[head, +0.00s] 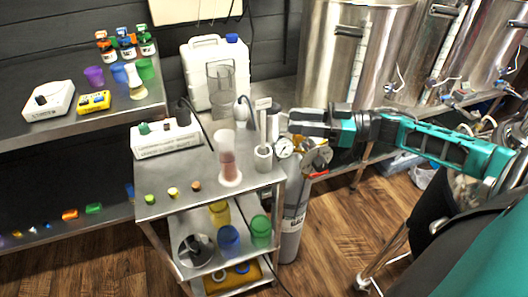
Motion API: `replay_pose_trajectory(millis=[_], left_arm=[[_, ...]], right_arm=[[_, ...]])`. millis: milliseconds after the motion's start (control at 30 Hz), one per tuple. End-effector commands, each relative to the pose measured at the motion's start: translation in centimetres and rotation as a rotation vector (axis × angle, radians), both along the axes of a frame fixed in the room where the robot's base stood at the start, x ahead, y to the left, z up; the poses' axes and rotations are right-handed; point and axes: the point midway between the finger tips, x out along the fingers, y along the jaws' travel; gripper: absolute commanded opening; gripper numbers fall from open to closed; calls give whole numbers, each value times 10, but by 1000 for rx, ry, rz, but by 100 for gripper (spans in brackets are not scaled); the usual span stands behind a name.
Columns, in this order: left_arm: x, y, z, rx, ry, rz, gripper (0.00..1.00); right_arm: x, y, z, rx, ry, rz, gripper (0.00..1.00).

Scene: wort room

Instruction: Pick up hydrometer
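A slim pale upright piece (262,125) with a flat whitish top stands in a small grey cup (263,160) at the right side of the steel cart top; it may be the hydrometer, but it is too small to be sure. Beside it on the left stands a clear cylinder (228,165) with reddish liquid on a white foot. My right gripper (284,123) comes in from the right, level, its tips just right of the slim piece. I cannot tell whether they touch it or how far apart the fingers are. My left gripper is out of view.
A gauge (284,147) and grey gas cylinder (293,215) stand close below my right gripper. Steel tanks (345,60) stand behind.

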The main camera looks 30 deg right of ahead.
Motion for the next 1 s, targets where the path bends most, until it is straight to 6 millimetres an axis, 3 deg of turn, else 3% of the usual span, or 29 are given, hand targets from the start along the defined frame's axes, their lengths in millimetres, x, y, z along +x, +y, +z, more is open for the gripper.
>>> replay_pose_trajectory(millis=[700, 1000], left_arm=[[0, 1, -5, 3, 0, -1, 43], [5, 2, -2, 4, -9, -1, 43]], right_arm=[[48, 57, 4, 2, -3, -1, 38], [55, 65, 2, -1, 1, -1, 38]])
